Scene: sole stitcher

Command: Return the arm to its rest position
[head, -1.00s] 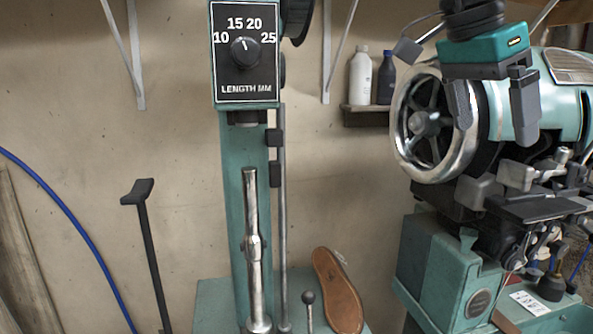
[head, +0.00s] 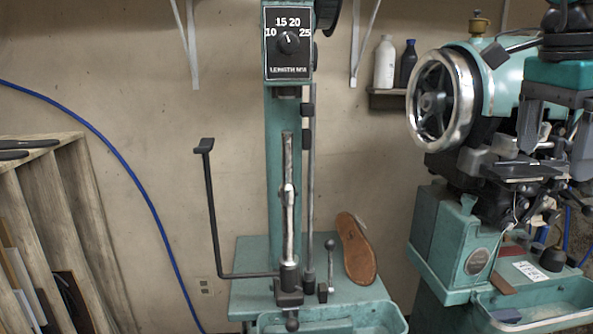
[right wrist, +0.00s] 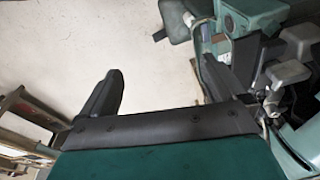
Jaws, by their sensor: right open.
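My right gripper (head: 560,128) is at the right edge of the head view, with its teal body above and its grey fingers pointing down. It is in front of the teal stitching machine (head: 452,235) with its chrome handwheel (head: 440,100). In the right wrist view the two dark fingers (right wrist: 160,85) stand wide apart with only pale floor between them. The gripper is open and empty. My left gripper is not in view.
A teal post machine with a length dial (head: 289,42) stands in the middle, a brown shoe sole (head: 357,249) leaning beside it. A wooden rack (head: 50,190) is at left. In the wrist view, machine parts (right wrist: 285,75) lie close to the right finger.

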